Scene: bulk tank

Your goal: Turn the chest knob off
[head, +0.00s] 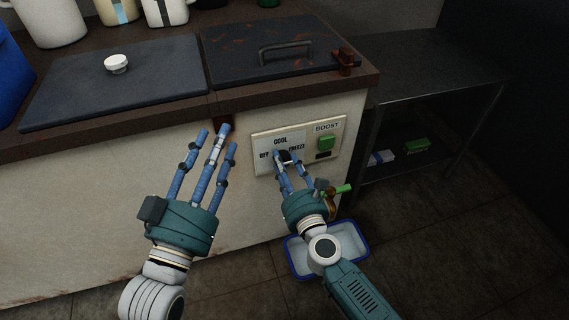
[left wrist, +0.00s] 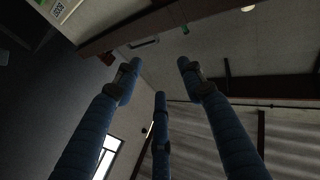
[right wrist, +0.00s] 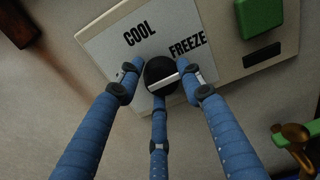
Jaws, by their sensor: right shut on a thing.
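The chest knob (right wrist: 160,75) is a round black dial with a white bar, on a pale panel (head: 262,137) marked OFF, COOL and FREEZE on the chest front. In the right wrist view the white bar lies slanted, its right end below the word FREEZE. My right gripper (head: 287,158) has its fingertips around the knob and is shut on it; the fingers partly hide the knob in the head view. My left gripper (head: 219,136) is open and empty, fingers pointing up, in front of the chest to the left of the panel.
A green BOOST button (head: 326,143) is right of the knob. A brass tap with a green handle (head: 343,188) sits below, over a blue-rimmed tray (head: 362,243) on the floor. Dark lids (head: 110,85) cover the chest top. A metal table (head: 430,70) stands at right.

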